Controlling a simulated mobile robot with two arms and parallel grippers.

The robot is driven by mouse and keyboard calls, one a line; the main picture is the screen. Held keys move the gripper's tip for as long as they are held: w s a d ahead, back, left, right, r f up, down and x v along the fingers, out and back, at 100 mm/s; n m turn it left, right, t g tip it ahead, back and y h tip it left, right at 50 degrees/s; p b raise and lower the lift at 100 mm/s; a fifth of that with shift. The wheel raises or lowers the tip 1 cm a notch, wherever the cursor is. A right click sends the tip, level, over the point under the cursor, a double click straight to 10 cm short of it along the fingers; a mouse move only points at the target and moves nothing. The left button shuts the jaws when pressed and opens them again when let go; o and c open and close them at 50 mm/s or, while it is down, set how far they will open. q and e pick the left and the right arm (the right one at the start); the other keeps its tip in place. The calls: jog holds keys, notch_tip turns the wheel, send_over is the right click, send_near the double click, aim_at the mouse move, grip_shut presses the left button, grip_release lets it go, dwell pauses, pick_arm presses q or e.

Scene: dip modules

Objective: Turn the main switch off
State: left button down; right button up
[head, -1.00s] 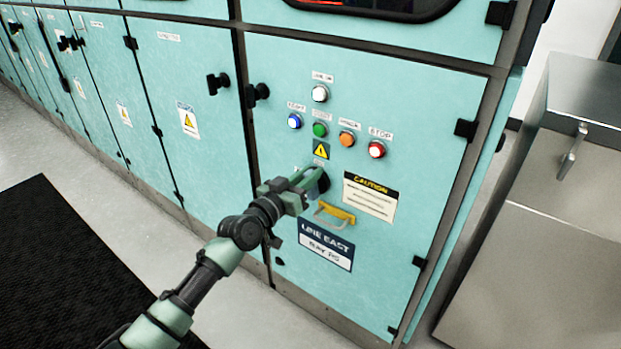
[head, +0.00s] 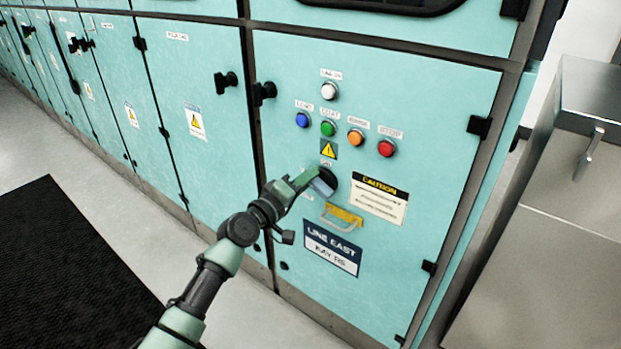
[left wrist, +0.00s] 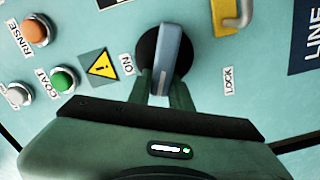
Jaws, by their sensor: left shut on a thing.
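The main switch is a blue-grey bar knob on a round black base, on the teal cabinet door under the warning triangle. In the left wrist view the knob (left wrist: 170,55) stands between my fingers, crosswise to the direction of the ON label (left wrist: 127,64). A LOCK label (left wrist: 228,80) is on its other side. In the head view the knob (head: 323,183) is partly hidden by my left gripper (head: 314,183), which is shut on it. No OFF label is readable. My right gripper is not in view.
Above are several push buttons, including red STOP (head: 387,148). A caution sign (head: 379,198) is at right. A steel cabinet (head: 560,240) stands further right; a black mat (head: 70,270) lies at left.

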pick_arm(q)
jog(key=n, duration=0.2)
jog(key=f+n, duration=0.1)
jog(key=n, duration=0.1)
jog(key=shift+a+f+n, duration=0.1)
jog(key=shift+n, duration=0.5)
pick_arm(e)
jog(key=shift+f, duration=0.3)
pick_arm(q)
jog(key=shift+f, duration=0.1)
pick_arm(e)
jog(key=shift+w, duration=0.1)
pick_arm(q)
jog(key=c, duration=1.3)
grip_release()
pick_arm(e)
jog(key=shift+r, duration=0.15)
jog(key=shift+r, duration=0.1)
pick_arm(q)
jog(key=shift+s+a+p, duration=0.2)
jog(key=shift+p, duration=0.1)
jog(key=p+v, duration=0.1)
jog(key=v, duration=0.6)
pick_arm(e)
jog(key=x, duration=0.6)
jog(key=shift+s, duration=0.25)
pick_arm(q)
jog(key=shift+s, duration=0.1)
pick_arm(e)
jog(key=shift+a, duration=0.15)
